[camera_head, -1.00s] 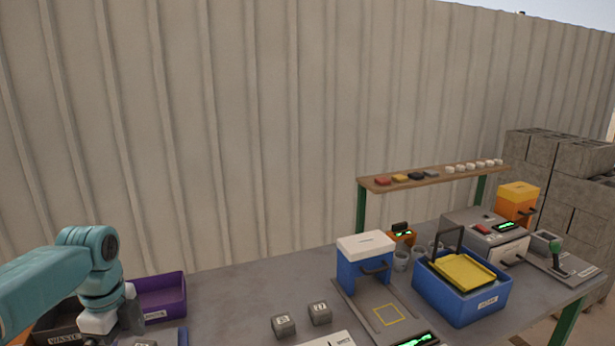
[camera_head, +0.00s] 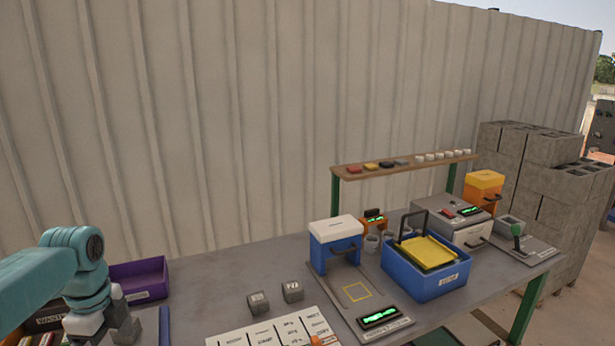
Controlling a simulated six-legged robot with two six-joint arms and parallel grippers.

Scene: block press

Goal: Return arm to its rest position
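My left arm (camera_head: 62,265), teal, comes in from the left edge and bends down at its wrist. My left gripper (camera_head: 122,322) points down at the lower left, in front of the purple bin (camera_head: 140,280). Its fingers are grey and partly cut off by view angle, so I cannot tell whether they are open or shut. My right gripper is not in view. Two small grey blocks (camera_head: 258,303) and (camera_head: 293,291) stand on the grey table (camera_head: 225,270), apart from the gripper.
A white label board (camera_head: 268,335) lies at the front. A blue-and-white press (camera_head: 335,243), a blue tub with a yellow tray (camera_head: 425,278), a grey machine (camera_head: 450,225) and a lever unit (camera_head: 520,245) fill the right side. A shelf (camera_head: 405,165) stands behind.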

